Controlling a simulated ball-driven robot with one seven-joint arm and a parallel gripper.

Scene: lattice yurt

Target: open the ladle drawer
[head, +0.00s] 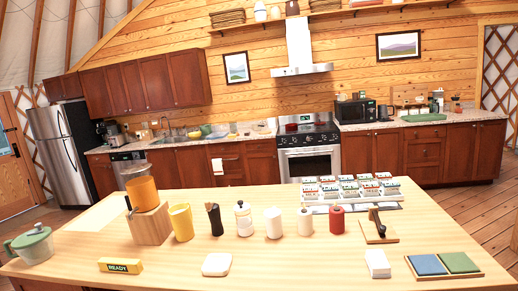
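No drawer in view is marked as the ladle drawer, so I cannot tell which one it is. A stack of brown drawers (423,153) shows in the base cabinets right of the stove, and its fronts look shut. Another base unit (231,165) left of the stove has drawer fronts that look shut, with a white towel (217,166) hanging on it. Handles are too small to make out well. No ladle is recognisable. My gripper does not show in this view.
A long wooden table (290,262) crosses the foreground, between me and the cabinets. It carries a wooden block (150,226), a yellow mug (181,222), a READY sign (120,265), and several bottles. A stove (308,160) and fridge (65,150) stand behind. Open floor shows at right (470,208).

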